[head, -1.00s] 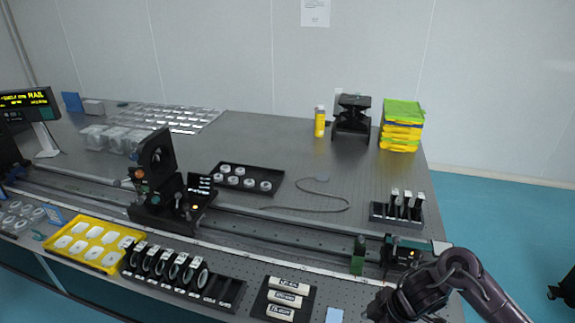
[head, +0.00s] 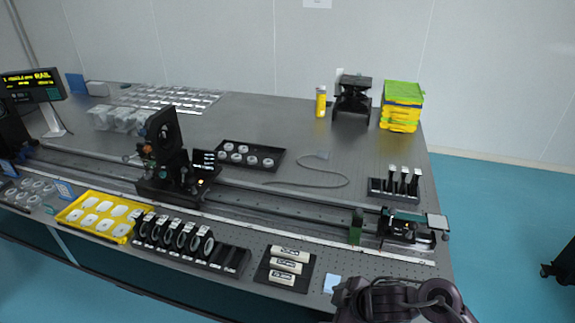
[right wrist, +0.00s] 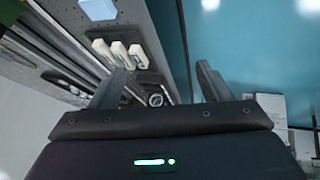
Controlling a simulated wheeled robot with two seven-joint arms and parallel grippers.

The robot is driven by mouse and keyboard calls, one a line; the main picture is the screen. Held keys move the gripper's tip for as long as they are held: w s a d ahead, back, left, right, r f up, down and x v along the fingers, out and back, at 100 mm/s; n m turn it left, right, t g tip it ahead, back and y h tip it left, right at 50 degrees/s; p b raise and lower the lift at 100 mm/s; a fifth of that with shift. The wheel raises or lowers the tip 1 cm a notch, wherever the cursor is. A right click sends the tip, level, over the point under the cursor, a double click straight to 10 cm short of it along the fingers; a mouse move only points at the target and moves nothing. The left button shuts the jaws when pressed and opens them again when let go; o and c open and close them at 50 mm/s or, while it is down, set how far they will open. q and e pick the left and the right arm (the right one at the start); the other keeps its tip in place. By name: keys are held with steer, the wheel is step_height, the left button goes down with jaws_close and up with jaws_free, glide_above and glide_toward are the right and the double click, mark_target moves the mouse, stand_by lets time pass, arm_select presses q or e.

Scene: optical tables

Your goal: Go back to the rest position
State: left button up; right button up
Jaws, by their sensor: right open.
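My right arm shows at the bottom right of the head view, in front of the table's near edge; its fingertips are not visible there. In the right wrist view my right gripper (right wrist: 160,85) has its two fingers spread apart with nothing between them. It is off the near side of the optical table (head: 390,160). Past the fingers the wrist view shows the table edge, a tray with white labelled blocks (right wrist: 120,50) and blue floor. My left gripper is in neither view.
Near the table's front edge are a block tray (head: 262,275), a rack of round optics (head: 190,240) and a yellow tray (head: 70,215). A rail with a stage (head: 405,225) runs along the table. Blue floor (head: 510,230) at the right is mostly clear.

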steer(key=s+d+r+m+g+h, duration=0.1)
steer(key=s+d+r+m+h, duration=0.1)
steer(key=s+d+m, duration=0.35)
steer(key=s+d+r+m+h, duration=0.2)
steer(key=s+d+m+h, duration=0.1)
steer(key=s+m, duration=0.4)
steer(key=s+f+n+g+b, duration=0.1)
steer(key=s+f+g+b, duration=0.15)
steer(key=f, duration=2.85)
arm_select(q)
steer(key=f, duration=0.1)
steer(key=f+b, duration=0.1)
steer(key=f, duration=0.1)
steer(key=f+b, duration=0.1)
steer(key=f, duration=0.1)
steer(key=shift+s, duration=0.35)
arm_select(e)
steer(key=s+d+f, duration=0.2)
steer(key=s+f, duration=0.8)
steer(key=f, duration=0.1)
steer(key=s+d+f, duration=0.2)
steer(key=s+f, duration=0.8)
steer(key=s, duration=0.1)
steer(key=shift+f+g, duration=0.35)
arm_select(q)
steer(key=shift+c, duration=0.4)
arm_select(e)
steer(key=shift+c, duration=0.4)
